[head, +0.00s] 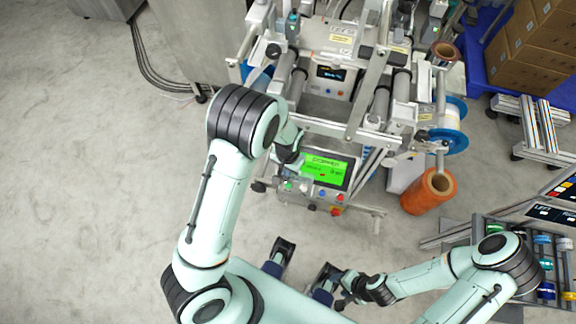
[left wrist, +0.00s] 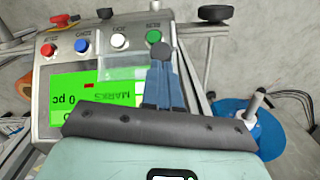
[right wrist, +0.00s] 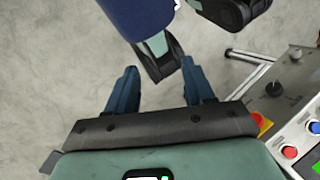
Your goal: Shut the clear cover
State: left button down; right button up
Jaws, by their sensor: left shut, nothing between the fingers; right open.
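The control panel (head: 318,182) has a green screen (head: 327,169) and a row of coloured buttons. In the left wrist view, a see-through pane, seemingly the clear cover (left wrist: 120,66), lies between the screen and the buttons. Its hinge and how far it is open are hard to tell. My right gripper (right wrist: 160,82) is open and empty above the floor.
The labelling machine (head: 335,75) with rollers and metal bars stands behind the panel. An orange roll (head: 428,192) and a blue-flanged reel (head: 449,125) are to its right. A rack of spools (head: 545,262) stands at the lower right. The floor at left is clear.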

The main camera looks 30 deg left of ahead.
pick_arm(q)
jog(key=s+f, duration=0.1)
jog(key=s+f+b, duration=0.1)
jog(key=s+f, duration=0.1)
jog(key=shift+s+d+f, duration=0.15)
jog(key=shift+d+f, duration=0.05)
jog(key=shift+d, duration=0.2)
jog(key=shift+s+f, duration=0.1)
jog(key=shift+s, duration=0.15)
pick_arm(e)
jog(key=shift+w+f, duration=0.2)
jog(key=shift+f, duration=0.45)
pick_arm(q)
jog(key=shift+w+r, duration=0.1)
jog(key=shift+r, duration=0.1)
jog(key=w+r+p, duration=0.2)
jog(key=w+r, duration=0.1)
jog(key=shift+w+r+p, duration=0.15)
jog(key=shift+r+p, duration=0.2)
jog(key=shift+r, duration=0.05)
notch_tip(320, 180, up, 9)
jog(key=p, duration=0.1)
pick_arm(e)
jog(key=r, duration=0.2)
jog(key=w+r, duration=0.1)
jog(key=r, duration=0.1)
jog(key=shift+d, duration=0.25)
